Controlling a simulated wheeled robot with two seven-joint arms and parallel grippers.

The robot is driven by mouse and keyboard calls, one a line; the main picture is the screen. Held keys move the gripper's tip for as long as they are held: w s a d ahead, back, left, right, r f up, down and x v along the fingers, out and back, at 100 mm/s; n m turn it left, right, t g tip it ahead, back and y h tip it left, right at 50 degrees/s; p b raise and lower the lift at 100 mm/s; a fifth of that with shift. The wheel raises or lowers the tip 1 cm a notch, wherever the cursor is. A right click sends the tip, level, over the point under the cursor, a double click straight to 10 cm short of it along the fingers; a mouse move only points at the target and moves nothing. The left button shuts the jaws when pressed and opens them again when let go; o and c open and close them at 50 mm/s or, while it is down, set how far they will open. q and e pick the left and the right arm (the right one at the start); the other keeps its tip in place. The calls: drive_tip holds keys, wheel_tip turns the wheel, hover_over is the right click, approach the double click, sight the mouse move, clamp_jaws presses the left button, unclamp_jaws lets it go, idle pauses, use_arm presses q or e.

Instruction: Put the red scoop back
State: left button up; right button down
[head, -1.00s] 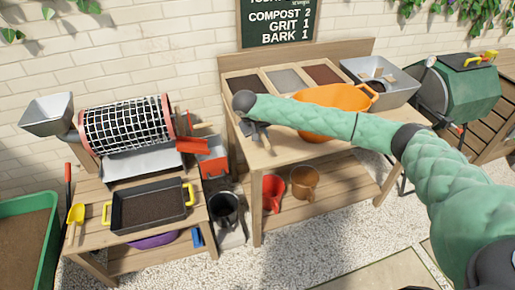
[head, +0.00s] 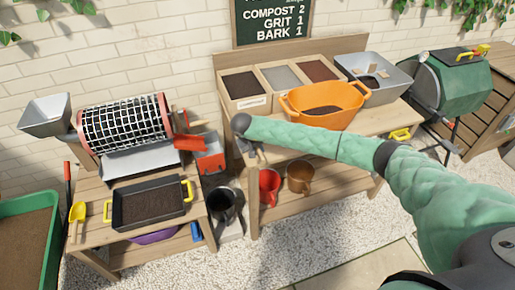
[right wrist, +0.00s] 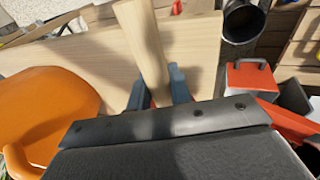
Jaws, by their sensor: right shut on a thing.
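My right gripper (head: 254,154) is at the left front corner of the potting bench. In the right wrist view its blue-grey fingers (right wrist: 156,92) are shut around the lower end of a pale wooden handle (right wrist: 143,45). A small red patch (right wrist: 153,103) shows between the fingers, so this appears to be the red scoop; most of its red part is hidden behind the gripper's dark body. In the head view the scoop is barely visible beneath the forearm. My left gripper is not in view.
An orange tub (head: 341,98) stands on the bench (head: 375,122), before bins of compost, grit and bark. A red pot (head: 268,184) and a brown pot (head: 300,176) stand on the shelf below. A red box (head: 212,160) and a dark bucket (head: 222,203) are left of the bench.

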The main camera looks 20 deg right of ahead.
drive_tip(key=c, duration=1.3)
unclamp_jaws()
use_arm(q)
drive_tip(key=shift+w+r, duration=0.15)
use_arm(e)
drive_tip(key=shift+r, duration=0.15)
drive_tip(key=shift+a+r+b, duration=0.1)
drive_tip(key=shift+r+b, duration=0.15)
drive_tip(key=shift+b, duration=0.1)
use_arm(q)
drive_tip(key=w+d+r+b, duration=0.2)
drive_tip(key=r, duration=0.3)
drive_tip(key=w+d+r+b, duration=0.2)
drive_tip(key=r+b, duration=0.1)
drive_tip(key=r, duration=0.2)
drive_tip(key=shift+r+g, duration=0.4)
use_arm(e)
drive_tip(key=shift+v, duration=5.6)
